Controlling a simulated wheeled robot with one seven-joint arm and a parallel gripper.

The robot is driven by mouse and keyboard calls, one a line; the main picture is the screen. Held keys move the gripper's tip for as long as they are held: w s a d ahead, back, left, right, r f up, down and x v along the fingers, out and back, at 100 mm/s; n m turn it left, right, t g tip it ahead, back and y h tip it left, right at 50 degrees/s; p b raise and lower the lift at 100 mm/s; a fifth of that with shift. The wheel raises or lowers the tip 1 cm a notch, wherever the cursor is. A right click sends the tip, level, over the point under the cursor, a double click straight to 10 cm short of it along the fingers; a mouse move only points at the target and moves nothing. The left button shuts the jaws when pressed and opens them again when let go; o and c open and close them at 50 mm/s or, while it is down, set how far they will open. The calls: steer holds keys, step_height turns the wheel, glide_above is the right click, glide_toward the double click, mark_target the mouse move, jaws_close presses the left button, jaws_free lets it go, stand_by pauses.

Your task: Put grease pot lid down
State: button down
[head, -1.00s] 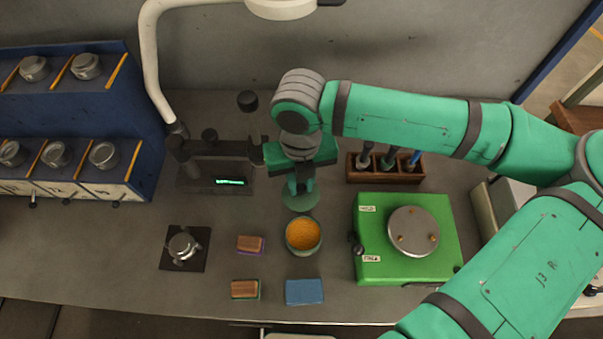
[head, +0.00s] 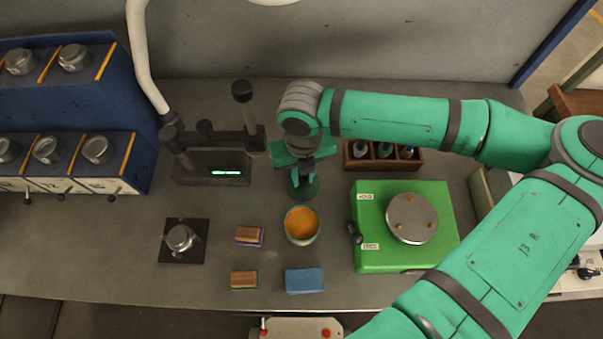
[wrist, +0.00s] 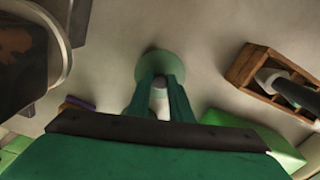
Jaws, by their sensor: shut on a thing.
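The grease pot lid is a dark green disc (head: 304,192) with a knob. My gripper (head: 302,175) is shut on the lid's knob from above, and the lid hangs level, on or close to the bench top, just behind the open grease pot. I cannot tell whether it touches the bench. In the wrist view the lid (wrist: 160,62) shows beyond my gripper's two green fingers (wrist: 163,88), with a pale knob between them. The grease pot (head: 301,240) is a round green-grey pot, open, with orange grease inside. It stands in front of the lid.
A dark stand with a lit display (head: 213,178) is left of the lid. A wooden rack (head: 383,165) and a green box (head: 385,257) are on the right. Wooden-backed blocks (head: 249,235) and a blue block (head: 305,281) lie near the pot. Bare bench lies around the lid.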

mark_target(302, 178)
steer(key=c, duration=1.6)
jaws_free()
steer(key=shift+f, duration=0.1)
steer(key=shift+w, duration=0.1)
step_height(302, 178, up, 12)
steer(key=shift+r, duration=0.2)
